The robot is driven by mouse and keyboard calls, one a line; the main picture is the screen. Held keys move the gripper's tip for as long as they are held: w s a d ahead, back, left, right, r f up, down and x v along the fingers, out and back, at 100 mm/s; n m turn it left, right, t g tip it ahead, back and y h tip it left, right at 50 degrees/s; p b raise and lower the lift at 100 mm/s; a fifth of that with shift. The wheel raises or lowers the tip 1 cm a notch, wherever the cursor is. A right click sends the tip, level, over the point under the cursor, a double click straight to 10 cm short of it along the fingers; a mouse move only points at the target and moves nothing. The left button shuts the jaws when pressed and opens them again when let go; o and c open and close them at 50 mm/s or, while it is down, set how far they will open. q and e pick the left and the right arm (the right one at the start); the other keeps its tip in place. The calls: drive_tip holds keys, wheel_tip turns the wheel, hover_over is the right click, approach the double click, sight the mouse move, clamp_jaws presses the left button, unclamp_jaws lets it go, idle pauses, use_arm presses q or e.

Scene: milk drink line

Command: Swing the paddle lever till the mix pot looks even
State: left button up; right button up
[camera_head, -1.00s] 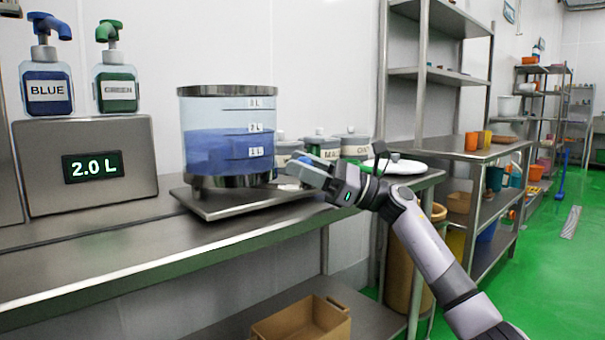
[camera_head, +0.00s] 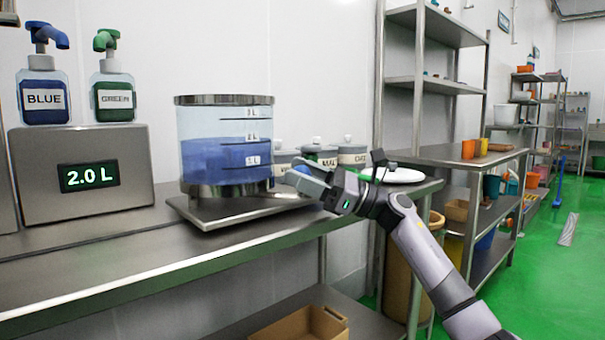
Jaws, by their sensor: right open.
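The mix pot (camera_head: 222,155) is a clear cylinder with metal rim and base, standing upright on a low metal platform (camera_head: 205,219). It holds blue liquid up to about the 2 L mark, and the blue looks fairly even through the wall. A blue knob (camera_head: 303,170), which looks like the end of the paddle lever, shows at the pot's right. The rest of the lever is hidden. My right gripper (camera_head: 300,178) is open with its fingers at the knob; I cannot tell whether they touch it. My left gripper is out of view.
A metal box (camera_head: 134,160) with a 2.0 L display (camera_head: 90,176) carries BLUE (camera_head: 43,97) and GREEN (camera_head: 114,97) pump bottles at left. Several lidded canisters (camera_head: 352,154) stand behind my right gripper, with a white plate (camera_head: 402,176) beside. The bench front (camera_head: 140,275) is clear.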

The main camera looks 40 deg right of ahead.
drive_tip(key=v, duration=0.7)
drive_tip(key=shift+o, duration=0.2)
idle(0.7)
